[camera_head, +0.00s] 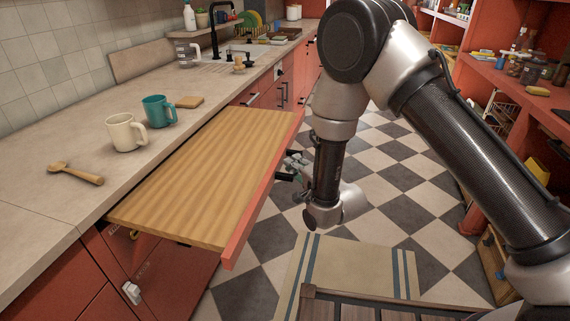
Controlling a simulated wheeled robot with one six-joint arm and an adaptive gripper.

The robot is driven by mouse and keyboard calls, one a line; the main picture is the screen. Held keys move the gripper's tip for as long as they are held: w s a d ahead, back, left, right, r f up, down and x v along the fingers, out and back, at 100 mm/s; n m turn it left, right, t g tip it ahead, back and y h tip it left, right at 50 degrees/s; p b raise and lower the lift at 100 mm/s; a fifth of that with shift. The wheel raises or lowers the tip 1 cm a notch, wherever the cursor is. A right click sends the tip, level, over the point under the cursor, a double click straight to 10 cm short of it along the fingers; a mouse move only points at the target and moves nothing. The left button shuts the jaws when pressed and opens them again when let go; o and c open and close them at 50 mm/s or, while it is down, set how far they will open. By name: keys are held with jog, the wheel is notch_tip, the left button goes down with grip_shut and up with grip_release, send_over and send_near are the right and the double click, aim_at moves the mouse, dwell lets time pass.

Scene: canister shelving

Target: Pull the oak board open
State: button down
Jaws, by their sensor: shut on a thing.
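The oak board (205,165) is a flat, striped wooden pull-out with a red front edge (262,200). It sticks out well beyond the counter, level, with its top bare. My gripper (291,167) is at the outer side of the red front, shut on the board's dark handle (284,177). The board's front and my own arm hide part of the fingers and the handle.
A striped rug (355,260) lies on the checkered floor. Red shelving (505,80) stands at the right.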

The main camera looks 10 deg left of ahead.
jog(key=shift+d, duration=0.15)
jog(key=c, duration=1.7)
grip_release()
jog(key=v, duration=1.2)
